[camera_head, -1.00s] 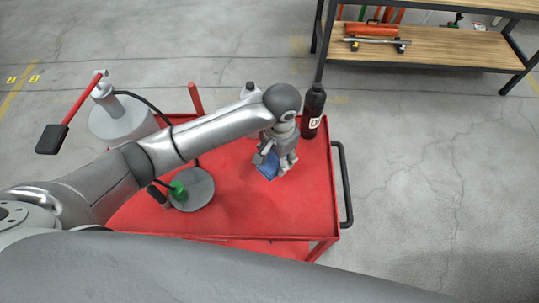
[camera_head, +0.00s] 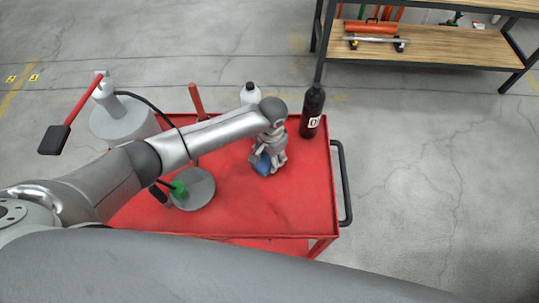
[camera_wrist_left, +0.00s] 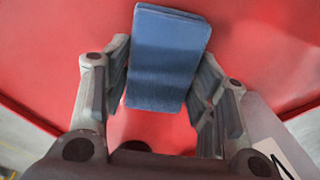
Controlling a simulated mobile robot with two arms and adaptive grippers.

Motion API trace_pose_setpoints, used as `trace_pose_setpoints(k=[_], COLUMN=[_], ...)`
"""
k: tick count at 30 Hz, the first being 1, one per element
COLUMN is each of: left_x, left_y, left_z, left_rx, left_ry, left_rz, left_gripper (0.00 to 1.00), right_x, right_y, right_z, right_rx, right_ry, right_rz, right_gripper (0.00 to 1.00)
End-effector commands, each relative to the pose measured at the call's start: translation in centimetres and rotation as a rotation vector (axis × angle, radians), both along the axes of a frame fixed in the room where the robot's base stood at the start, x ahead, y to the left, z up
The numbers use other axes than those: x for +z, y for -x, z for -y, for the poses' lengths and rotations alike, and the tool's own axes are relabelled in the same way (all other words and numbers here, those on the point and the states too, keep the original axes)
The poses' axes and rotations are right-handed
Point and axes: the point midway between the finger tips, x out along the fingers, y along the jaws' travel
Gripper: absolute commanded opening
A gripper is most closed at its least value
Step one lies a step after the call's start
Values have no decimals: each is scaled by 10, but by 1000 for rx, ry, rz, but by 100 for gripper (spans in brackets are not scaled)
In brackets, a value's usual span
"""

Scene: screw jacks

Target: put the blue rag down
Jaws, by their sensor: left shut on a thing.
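The blue rag (camera_head: 262,163) is a small folded block over the red cart top (camera_head: 300,200), partly hidden by my left gripper (camera_head: 267,170) in the head view. In the left wrist view the rag (camera_wrist_left: 168,55) sits between the two fingers of my left gripper (camera_wrist_left: 163,85), which is shut on it. The red surface lies behind it; whether the rag touches the cart top I cannot tell. My right gripper is not in view.
A dark bottle (camera_head: 313,112) stands at the cart's far right corner, close to my left gripper. A white bottle (camera_head: 250,94) stands behind my arm. A grey disc with a green part (camera_head: 195,189) lies left. The cart's front right is clear.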

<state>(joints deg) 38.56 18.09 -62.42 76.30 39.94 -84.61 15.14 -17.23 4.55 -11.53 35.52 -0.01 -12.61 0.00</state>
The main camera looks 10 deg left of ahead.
Motion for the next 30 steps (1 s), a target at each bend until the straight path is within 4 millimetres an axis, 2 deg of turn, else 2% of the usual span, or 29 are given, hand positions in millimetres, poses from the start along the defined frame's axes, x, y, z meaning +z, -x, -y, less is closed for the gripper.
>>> trace_pose_setpoints(k=[5,6,10,19,23,26,30], left_x=[-3,-3,-2,-2,4,18,47], left_y=[0,0,0,0,0,0,-1], left_z=[0,0,0,0,1,2,3], left_rx=[0,0,0,0,-1,-1,0], left_ry=[1,1,1,1,2,4,4], left_rz=[-1,-1,-1,-1,1,2,4], left_gripper=[15,57,73,74,74,74,74], right_x=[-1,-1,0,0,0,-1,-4], right_y=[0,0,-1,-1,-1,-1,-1], right_z=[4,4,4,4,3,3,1], right_rx=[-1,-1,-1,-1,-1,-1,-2], right_ry=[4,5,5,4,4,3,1], right_rz=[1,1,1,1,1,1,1], right_gripper=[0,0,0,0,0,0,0])
